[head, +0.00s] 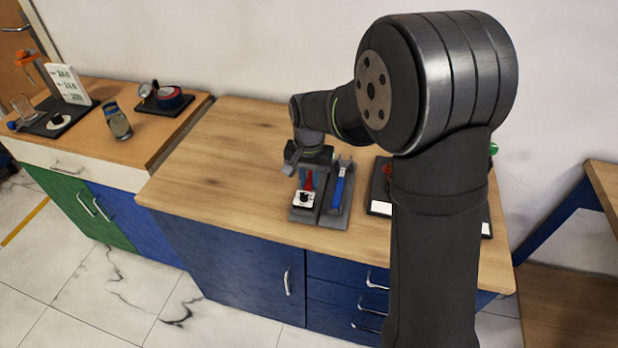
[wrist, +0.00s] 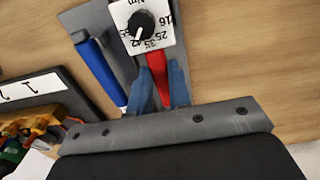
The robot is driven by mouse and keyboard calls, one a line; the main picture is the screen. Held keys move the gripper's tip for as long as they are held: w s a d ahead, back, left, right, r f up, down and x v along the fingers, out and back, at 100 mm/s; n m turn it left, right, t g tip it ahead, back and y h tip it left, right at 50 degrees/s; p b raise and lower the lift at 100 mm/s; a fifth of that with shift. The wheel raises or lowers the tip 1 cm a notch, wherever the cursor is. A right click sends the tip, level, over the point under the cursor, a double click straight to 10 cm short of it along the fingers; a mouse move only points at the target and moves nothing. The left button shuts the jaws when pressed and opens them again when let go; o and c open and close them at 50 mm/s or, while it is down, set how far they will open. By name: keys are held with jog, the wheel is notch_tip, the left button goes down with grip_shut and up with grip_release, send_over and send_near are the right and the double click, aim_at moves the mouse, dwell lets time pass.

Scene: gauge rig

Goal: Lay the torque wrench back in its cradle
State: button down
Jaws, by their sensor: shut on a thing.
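My gripper (head: 306,184) is over the left part of a grey tray-like cradle (head: 331,219) on the wooden bench. In the wrist view its two blue fingers (wrist: 161,76) are shut on a red handle (wrist: 156,62), which runs up to a white dial plate (wrist: 150,40) with a black knob and Nm numbers. The plate also shows in the head view (head: 302,200), at the near end of the cradle. A blue-handled tool (head: 339,189) lies in the cradle's right lane. I cannot tell whether the red handle rests on the cradle, or see the wrench's far end.
A dark board (head: 378,186) with white labels lies right of the cradle, partly behind my arm. The bench top (head: 215,165) is clear to the left.

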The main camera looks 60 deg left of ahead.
jog(key=shift+f, duration=0.75)
dwell(0.4)
jog(key=c, duration=1.3)
grip_release()
jog(key=shift+o, duration=0.2)
notch_tip(320, 180, up, 17)
jog(key=shift+r, duration=0.2)
jog(key=shift+f, duration=0.1)
notch_tip(320, 180, down, 17)
jog(key=shift+f, duration=0.15)
jog(key=shift+r, duration=0.3)
